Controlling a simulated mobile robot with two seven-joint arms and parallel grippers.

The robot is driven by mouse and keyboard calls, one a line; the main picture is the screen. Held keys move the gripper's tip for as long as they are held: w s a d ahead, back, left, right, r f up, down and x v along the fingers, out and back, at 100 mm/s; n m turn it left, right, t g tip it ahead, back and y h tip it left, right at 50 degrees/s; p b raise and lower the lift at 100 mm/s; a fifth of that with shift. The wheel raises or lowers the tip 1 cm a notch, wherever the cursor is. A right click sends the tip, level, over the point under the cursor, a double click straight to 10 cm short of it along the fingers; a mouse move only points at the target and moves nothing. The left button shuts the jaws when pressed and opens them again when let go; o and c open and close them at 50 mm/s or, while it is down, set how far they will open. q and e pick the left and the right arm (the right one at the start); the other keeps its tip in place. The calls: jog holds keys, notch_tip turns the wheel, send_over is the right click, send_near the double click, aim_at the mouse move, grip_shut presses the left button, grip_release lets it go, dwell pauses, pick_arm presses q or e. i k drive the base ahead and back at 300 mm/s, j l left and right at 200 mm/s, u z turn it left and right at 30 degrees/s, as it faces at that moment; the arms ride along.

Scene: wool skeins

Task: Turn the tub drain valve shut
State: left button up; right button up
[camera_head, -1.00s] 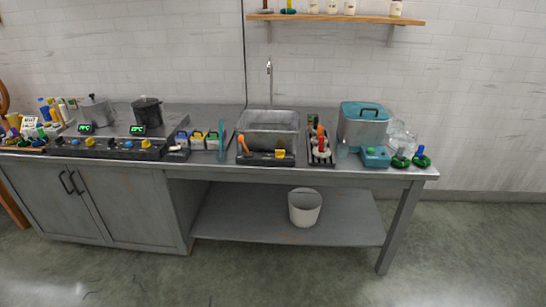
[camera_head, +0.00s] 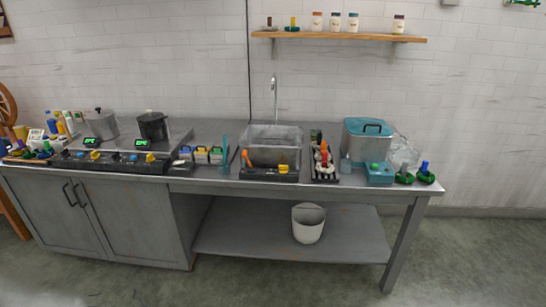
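Neither of my grippers shows in the view.
The counter (camera_head: 212,186) holds two pots at the left, small bins beside the tub, and a teal-lidded container (camera_head: 366,141) at the right. A white bucket (camera_head: 308,223) stands on the lower shelf. The floor in front is clear.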

aim_at(283, 169)
jog(key=i+l+u, duration=0.1)
jog(key=i+l, duration=0.3)
jog(key=l, duration=0.25)
jog(key=i+l+u, duration=0.15)
jog(key=l, duration=0.2)
jog(key=i+l+u, duration=0.1)
jog(key=l, duration=0.25)
jog(key=i+l, duration=0.25)
jog(key=i+l+u, duration=0.15)
jog(key=l, duration=0.35)
jog(key=i+l+u, duration=0.1)
jog(key=l, duration=0.25)
jog(key=i+l+u, duration=0.1)
jog(key=l, duration=0.3)
